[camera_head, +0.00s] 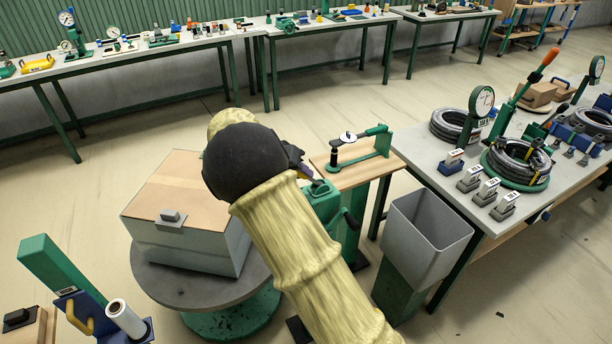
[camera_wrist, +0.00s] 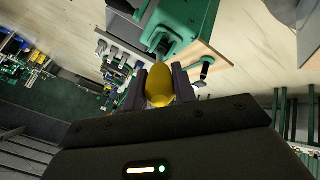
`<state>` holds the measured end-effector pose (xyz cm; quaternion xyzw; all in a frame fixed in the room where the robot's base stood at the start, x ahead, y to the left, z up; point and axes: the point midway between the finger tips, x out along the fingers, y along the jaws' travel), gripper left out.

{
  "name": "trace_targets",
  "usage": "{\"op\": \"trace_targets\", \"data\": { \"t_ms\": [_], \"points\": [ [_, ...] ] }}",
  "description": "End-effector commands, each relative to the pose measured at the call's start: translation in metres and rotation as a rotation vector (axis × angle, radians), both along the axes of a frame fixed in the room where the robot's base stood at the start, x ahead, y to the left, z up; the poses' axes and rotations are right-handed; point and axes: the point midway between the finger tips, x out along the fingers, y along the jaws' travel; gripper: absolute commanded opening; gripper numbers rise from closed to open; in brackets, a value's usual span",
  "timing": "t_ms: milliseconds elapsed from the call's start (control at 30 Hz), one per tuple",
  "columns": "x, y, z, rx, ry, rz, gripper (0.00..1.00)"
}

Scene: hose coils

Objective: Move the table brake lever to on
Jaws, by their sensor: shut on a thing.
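My gripper (camera_wrist: 159,90) is shut on a yellow knob (camera_wrist: 158,84), which looks like the handle of the table brake lever. Behind the knob is a green housing (camera_wrist: 186,28). In the head view my gripper (camera_head: 309,177) is beside a green unit (camera_head: 326,207), just right of the round turntable (camera_head: 180,287). My own arm covers much of this spot, so the lever's angle and any on or off marking are hidden. A large grey box with a brown top (camera_head: 172,184) sits on the turntable.
A small wooden-topped stand with a green fixture (camera_head: 350,172) is behind the unit. A grey open bin (camera_head: 428,228) stands to the right. A table with hose coils (camera_head: 517,163) is further right. A green post fixture (camera_head: 62,271) is at the lower left.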

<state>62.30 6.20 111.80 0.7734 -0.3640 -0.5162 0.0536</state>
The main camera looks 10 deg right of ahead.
Motion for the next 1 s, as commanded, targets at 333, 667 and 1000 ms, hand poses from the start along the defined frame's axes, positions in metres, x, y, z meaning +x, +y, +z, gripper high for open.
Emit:
{"op": "trace_targets", "data": {
  "t_ms": [333, 667, 1000],
  "points": [
    [-0.0026, 0.0141, -0.0131, -0.047, -0.019, 0.006, 0.00],
    [-0.0045, 0.0166, -0.0153, -0.045, -0.014, 0.006, 0.00],
    [-0.0045, 0.0145, -0.0153, -0.047, -0.013, 0.002, 0.48]
  ]
}}
